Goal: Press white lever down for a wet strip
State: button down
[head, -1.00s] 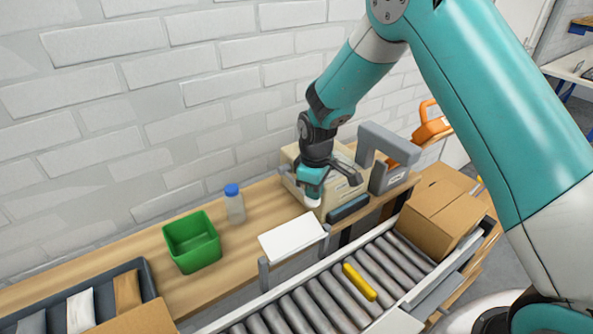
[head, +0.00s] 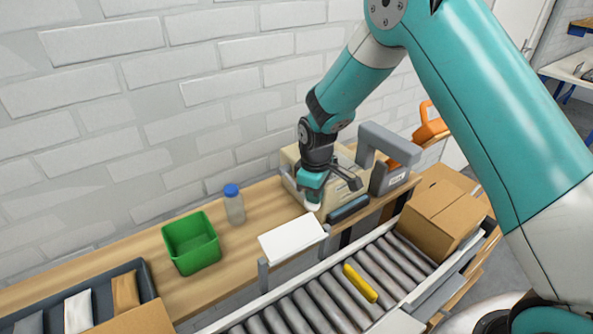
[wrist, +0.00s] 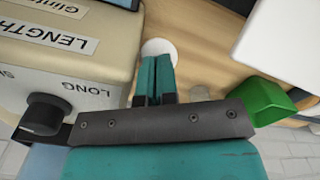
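A beige tape machine (head: 292,158) stands on the wooden bench against the wall. The wrist view shows its side (wrist: 113,62) at the left, with a dark knob and a label reading LENGTH. The white lever's round end (wrist: 158,47) shows just past my fingertips in the wrist view. It also shows as a small white tip (head: 312,206) under my gripper in the head view. My gripper (wrist: 157,65) has its two teal fingers together, with nothing seen between them. The fingertips are over or against the white end; I cannot tell whether they touch. No strip is clearly visible.
A white plate (head: 293,238) lies in front of the machine. A green bin (head: 190,243) and a blue-capped bottle (head: 234,208) stand to the left. A roller conveyor (head: 318,296) runs in front, with a cardboard box (head: 440,218) and a yellow object (head: 360,284) on it.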

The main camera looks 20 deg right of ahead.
notch_tip(320, 180, up, 10)
jog(key=w+p, duration=0.2)
jog(key=p, duration=0.5)
jog(key=shift+a+r, duration=0.2)
jog(key=shift+a, duration=0.15)
jog(key=shift+w, duration=0.1)
jog(key=shift+r+p, duration=0.1)
jog(key=shift+p, duration=0.2)
dwell(0.4)
notch_tip(320, 180, up, 5)
jog(key=p, duration=0.3)
dwell(0.4)
